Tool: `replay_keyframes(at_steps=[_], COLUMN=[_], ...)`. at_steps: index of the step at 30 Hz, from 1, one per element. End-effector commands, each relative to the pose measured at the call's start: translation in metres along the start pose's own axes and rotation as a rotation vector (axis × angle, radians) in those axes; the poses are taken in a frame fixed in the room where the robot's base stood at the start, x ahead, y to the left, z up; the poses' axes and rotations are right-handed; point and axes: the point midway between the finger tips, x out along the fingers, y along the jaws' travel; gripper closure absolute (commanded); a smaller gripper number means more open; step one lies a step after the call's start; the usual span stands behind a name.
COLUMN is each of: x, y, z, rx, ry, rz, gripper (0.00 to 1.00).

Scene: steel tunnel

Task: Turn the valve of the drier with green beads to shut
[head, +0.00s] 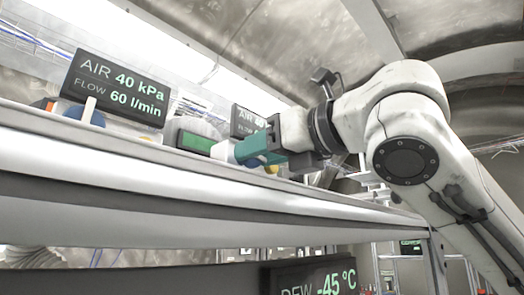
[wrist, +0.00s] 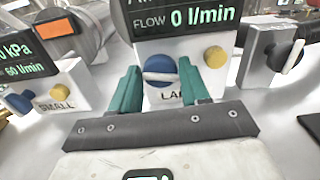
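In the head view, a grey drier (head: 190,133) with a green window stands on the shelf, left of my gripper (head: 262,150). Its valve cannot be made out there. In the wrist view, my gripper (wrist: 160,78) has its teal fingers apart, one on each side of a blue knob (wrist: 160,68) with a white bar lying nearly level. I cannot tell whether the fingertips touch it. This knob is on a white unit partly hidden by the fingers, labelled "LA…". The display (wrist: 185,17) above it reads FLOW 0 l/min.
A "SMALL" unit (wrist: 58,103) stands left, with blue and yellow knobs. Behind it lies a cylinder with an orange window (wrist: 55,32). A black knob with a white lever (wrist: 291,57) is at right. A yellow knob (wrist: 215,57) sits close beside the right finger.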

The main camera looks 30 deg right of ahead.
Motion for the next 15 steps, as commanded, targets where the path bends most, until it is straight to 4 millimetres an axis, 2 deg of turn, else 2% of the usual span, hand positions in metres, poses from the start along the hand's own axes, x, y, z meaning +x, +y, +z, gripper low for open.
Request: replay_keyframes(at_steps=[1,10,15], x=[-0.0001,-0.0002,-0.0002], y=[0.0000,0.0000,0.0000], z=[0.0001,0.0001,0.0002], rx=[0.000,0.000,0.006], ry=[0.000,0.000,0.000], rz=[0.000,0.000,0.000], gripper=[0.59,0.88,0.89])
